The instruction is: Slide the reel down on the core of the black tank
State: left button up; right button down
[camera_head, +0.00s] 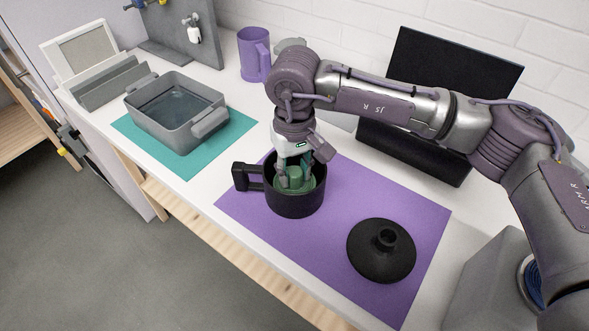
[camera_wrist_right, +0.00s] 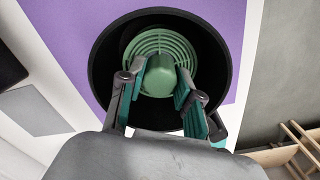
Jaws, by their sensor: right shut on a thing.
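The black tank (camera_head: 293,204) stands upright on the purple mat, its handle to the left. The green reel (camera_head: 309,184) is inside the tank, below the rim; its slotted disc (camera_wrist_right: 150,41) and raised hub (camera_wrist_right: 159,74) show in the right wrist view. My right gripper (camera_head: 294,176) reaches down into the tank, its two fingers on either side of the hub, shut on the reel. The tank's core is hidden by the reel and fingers, so I cannot tell how far down the reel sits. My left gripper is out of view.
The black lid (camera_head: 366,257) lies on the purple mat (camera_head: 420,217) to the right of the tank. A grey water tray (camera_head: 187,133) stands on a teal mat (camera_head: 228,134) to the left. A purple jug (camera_head: 252,62) and a black panel (camera_head: 455,68) are behind.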

jog(key=c, duration=0.7)
grip_release()
jog(key=shift+r, duration=0.15)
jog(key=shift+r+p, duration=1.4)
jog(key=shift+r, duration=2.5)
